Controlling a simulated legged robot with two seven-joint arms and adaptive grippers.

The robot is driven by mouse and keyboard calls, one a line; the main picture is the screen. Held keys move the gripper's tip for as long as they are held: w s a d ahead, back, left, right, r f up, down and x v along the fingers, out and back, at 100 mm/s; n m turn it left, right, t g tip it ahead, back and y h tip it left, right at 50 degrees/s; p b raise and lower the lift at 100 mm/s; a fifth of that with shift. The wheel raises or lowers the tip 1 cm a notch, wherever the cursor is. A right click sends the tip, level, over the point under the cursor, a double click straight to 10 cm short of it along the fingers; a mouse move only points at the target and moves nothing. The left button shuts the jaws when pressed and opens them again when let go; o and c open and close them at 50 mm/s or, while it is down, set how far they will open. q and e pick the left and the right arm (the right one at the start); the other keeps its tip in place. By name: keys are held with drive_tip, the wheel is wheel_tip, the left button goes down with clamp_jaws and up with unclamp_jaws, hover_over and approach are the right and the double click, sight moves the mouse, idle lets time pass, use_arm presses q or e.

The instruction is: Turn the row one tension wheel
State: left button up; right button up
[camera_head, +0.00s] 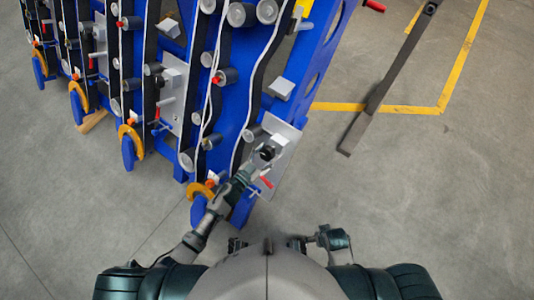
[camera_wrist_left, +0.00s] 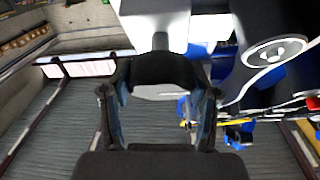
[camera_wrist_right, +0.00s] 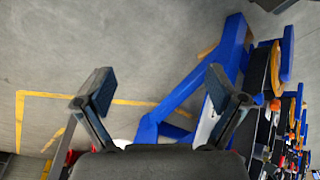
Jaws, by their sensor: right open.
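The black row one tension wheel (camera_head: 267,152) sits on a light metal plate (camera_head: 285,150) at the near right end of the blue chassis. It also shows in the left wrist view as a dark rounded part (camera_wrist_left: 160,70) in front of a pale block. My left gripper (camera_head: 258,162) reaches it from below; its fingers (camera_wrist_left: 160,90) lie on both sides of the wheel and appear closed against it. The wheel's far side is hidden. My right gripper (camera_wrist_right: 160,88) is open and empty, near my body at the bottom of the head view.
The blue chassis (camera_head: 318,60) carries rollers, white cables and several orange-and-blue discs (camera_head: 131,140). A red-handled lever (camera_head: 266,182) is close beside my left gripper. A dark bar (camera_head: 385,85) stands to the right. Concrete floor with yellow lines (camera_head: 445,95) is open at right.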

use_arm(q)
drive_tip(key=shift+s+d, duration=0.15)
drive_tip(key=shift+d, duration=0.1)
drive_tip(key=shift+a, duration=0.3)
drive_tip(key=shift+m, duration=0.4)
drive_tip(key=m+g+h+p, duration=0.1)
drive_tip(key=m, duration=0.2)
drive_tip(key=m+g+h+p, duration=0.1)
drive_tip(key=m+g+p, duration=0.1)
drive_tip(key=m, duration=0.1)
drive_tip(key=shift+r, duration=0.1)
drive_tip(key=m+g+p, duration=0.3)
drive_tip(key=m, duration=0.2)
drive_tip(key=shift+m, duration=0.4)
drive_tip(key=shift+f+m+g+p, duration=0.25)
drive_tip(key=shift+m+g+p, duration=0.25)
drive_tip(key=shift+m+g, duration=0.1)
use_arm(e)
drive_tip(key=s+f, duration=0.4)
drive_tip(key=f, duration=0.4)
drive_tip(key=s+d+f, duration=0.1)
drive_tip(key=s+f, duration=0.3)
drive_tip(key=f, duration=0.3)
drive_tip(key=shift+s+d+f+g, duration=0.15)
drive_tip(key=shift+s+f+g, duration=0.05)
drive_tip(key=shift+f+g, duration=0.2)
